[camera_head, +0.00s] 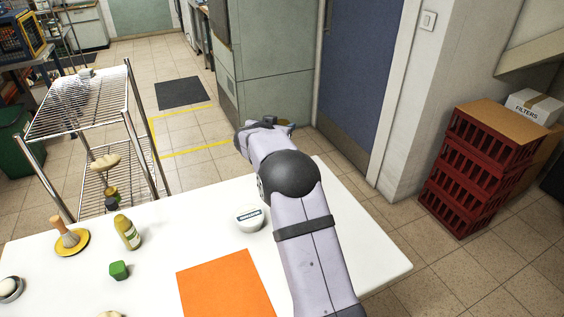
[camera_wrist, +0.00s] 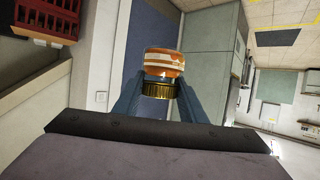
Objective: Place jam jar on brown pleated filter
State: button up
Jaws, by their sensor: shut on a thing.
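The jam jar (camera_wrist: 163,62), orange with pale bands and a gold lid (camera_wrist: 158,89), is between the two fingers of my gripper (camera_wrist: 160,98) in the wrist view. The fingers are shut on it near the lid. In the wrist view the lid is toward the palm and the orange body points away. In the head view my gripper (camera_head: 268,123) is held past the table's far edge, mostly hidden behind my arm. The jar is hardly visible there. I cannot make out a brown pleated filter in either view.
A wire rack (camera_head: 85,105) stands at left, red crates (camera_head: 475,170) at right.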

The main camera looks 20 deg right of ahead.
jog(key=shift+f+b, duration=0.7)
jog(key=shift+f, duration=4.15)
jog(key=shift+f, duration=0.1)
jog(key=o, duration=1.3)
jog(key=shift+f, duration=0.1)
jog(key=shift+s+a+r, duration=0.2)
jog(key=shift+a+r, duration=0.1)
jog(key=b+v, duration=0.1)
jog(key=v, duration=1)
jog(key=shift+s, duration=0.15)
jog(key=shift+a, duration=0.15)
